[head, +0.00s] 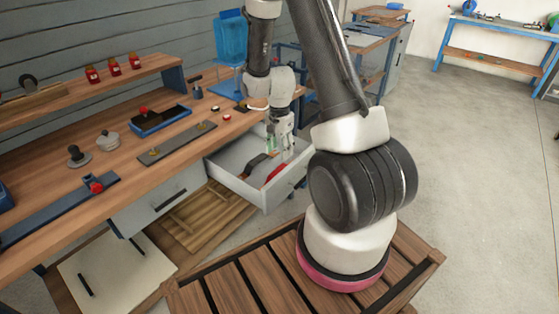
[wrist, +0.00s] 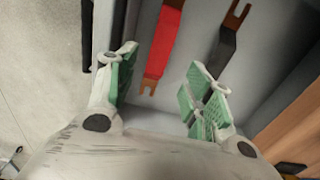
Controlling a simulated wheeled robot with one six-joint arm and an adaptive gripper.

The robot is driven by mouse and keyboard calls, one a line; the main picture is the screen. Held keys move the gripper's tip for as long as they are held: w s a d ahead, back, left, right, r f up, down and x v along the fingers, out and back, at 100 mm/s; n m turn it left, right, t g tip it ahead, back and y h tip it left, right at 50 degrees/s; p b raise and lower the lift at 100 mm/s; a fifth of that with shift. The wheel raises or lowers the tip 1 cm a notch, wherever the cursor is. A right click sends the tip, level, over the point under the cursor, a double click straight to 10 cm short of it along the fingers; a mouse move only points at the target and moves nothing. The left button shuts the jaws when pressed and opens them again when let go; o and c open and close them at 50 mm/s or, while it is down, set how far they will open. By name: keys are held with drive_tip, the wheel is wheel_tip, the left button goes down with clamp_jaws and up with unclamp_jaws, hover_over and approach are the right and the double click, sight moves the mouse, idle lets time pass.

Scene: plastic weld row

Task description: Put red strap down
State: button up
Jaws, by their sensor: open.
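The red strap (wrist: 167,40) lies in an open grey drawer, with a brown end piece at its near end in the wrist view. It also shows as a small red patch in the drawer in the head view (head: 275,173). My gripper (wrist: 160,85) is open above the drawer, its green-padded fingers apart, one on either side of the strap's near end. Nothing is between the pads that I can see. In the head view my gripper (head: 279,150) points down into the drawer. The strap's far end is cut off by the wrist picture's edge.
A dark strap (wrist: 225,45) with a forked brown end lies to the right in the drawer (wrist: 185,118). The workbench (head: 120,160) holds a blue tray (head: 160,119), a metal plate and knobbed pieces. Open floor (head: 480,170) lies to the right.

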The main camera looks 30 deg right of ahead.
drive_tip(key=s+a+r+n+t, duration=0.1)
drive_tip(key=s+r+n, duration=0.2)
drive_tip(key=r, duration=0.8)
drive_tip(key=s+a+r+n+t, duration=0.1)
drive_tip(key=s+a+r+n, duration=0.15)
drive_tip(key=r, duration=0.75)
drive_tip(key=s+a+r+n+t, duration=0.2)
drive_tip(key=s+r+n, duration=0.6)
drive_tip(key=s+r, duration=0.4)
drive_tip(key=s, duration=0.5)
